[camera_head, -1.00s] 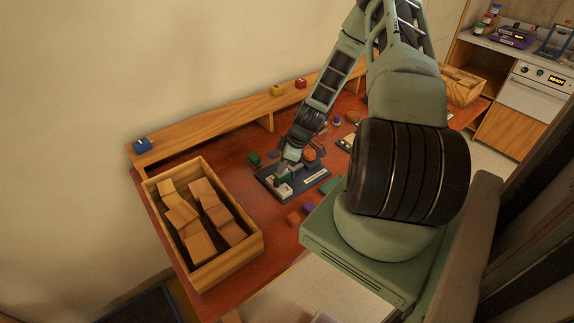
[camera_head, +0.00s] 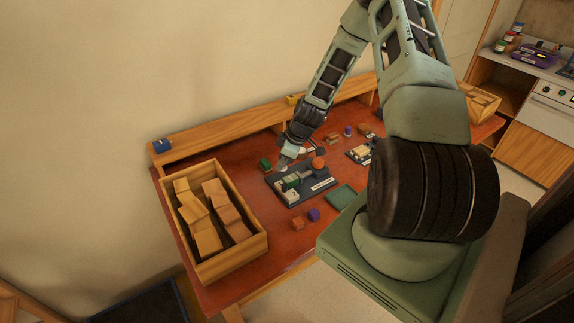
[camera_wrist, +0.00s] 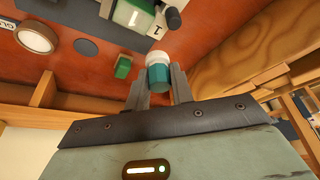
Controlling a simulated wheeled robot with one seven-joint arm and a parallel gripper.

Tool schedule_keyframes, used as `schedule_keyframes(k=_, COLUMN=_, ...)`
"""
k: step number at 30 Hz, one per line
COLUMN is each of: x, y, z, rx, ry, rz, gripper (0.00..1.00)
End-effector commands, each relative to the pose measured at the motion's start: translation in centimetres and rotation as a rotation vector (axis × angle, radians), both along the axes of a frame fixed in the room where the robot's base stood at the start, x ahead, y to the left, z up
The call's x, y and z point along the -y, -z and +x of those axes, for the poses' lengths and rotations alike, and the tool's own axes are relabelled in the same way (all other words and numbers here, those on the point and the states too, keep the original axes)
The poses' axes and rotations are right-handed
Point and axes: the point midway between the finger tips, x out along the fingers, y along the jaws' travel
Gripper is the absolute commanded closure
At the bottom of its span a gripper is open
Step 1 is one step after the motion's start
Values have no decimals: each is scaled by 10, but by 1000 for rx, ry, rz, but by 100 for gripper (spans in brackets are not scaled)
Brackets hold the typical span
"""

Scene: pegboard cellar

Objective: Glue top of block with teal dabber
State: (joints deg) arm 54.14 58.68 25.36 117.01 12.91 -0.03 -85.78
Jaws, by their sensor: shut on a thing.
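My gripper (camera_wrist: 158,85) is shut on the teal dabber (camera_wrist: 158,76), which has a white end and stands out past the fingertips in the wrist view. In the head view my gripper (camera_head: 283,164) is above the rear left edge of a dark labelled tray (camera_head: 318,187). A green block with white, numbered faces (camera_wrist: 134,14) shows at the top of the wrist view, apart from the dabber; it seems to be the green and white piece on the tray (camera_head: 291,182). Any glue on its top is too small to tell.
A smaller green block (camera_head: 265,164) lies left of the tray. A round orange-topped thing (camera_head: 318,161) stands at the tray's far end. A wooden crate of blocks (camera_head: 258,246) is at left. A raised shelf (camera_head: 222,143) runs along the wall.

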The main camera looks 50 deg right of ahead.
Motion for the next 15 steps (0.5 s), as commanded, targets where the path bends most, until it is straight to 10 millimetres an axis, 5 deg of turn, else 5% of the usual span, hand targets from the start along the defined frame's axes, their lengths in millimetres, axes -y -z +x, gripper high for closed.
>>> schedule_keyframes(k=6, x=-5, y=-19, z=9, rx=0, ry=-3, rz=0, gripper=98)
schedule_keyframes(k=15, x=-6, y=-20, z=10, rx=0, ry=-1, rz=0, gripper=98)
